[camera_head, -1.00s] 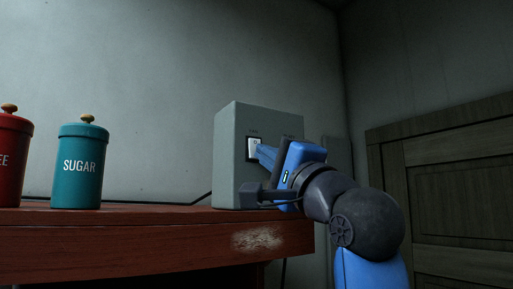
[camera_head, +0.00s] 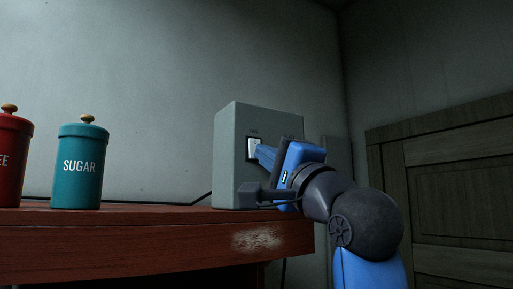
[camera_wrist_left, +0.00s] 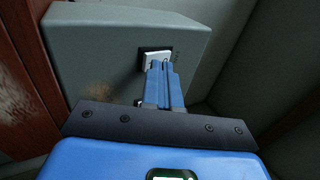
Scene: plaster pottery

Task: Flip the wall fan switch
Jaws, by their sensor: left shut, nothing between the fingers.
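The fan switch (camera_head: 254,147) is a white rocker in a dark frame on the front of a grey box (camera_head: 228,150). The box stands on the right end of the wooden counter. My left gripper (camera_head: 259,153) is shut and empty, with its blue fingertips at the switch. In the left wrist view the closed fingers (camera_wrist_left: 161,66) overlap the lower part of the white switch (camera_wrist_left: 157,55). They look to be touching it or very close; I cannot tell which. The fingers hide part of the switch. My right gripper is not in view.
A teal sugar canister (camera_head: 79,166) and a red canister (camera_head: 12,160) stand on the counter (camera_head: 130,240) at left. A dark cable (camera_head: 160,203) runs along the counter behind. A wooden door (camera_head: 450,180) is at right. The counter between canisters and box is clear.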

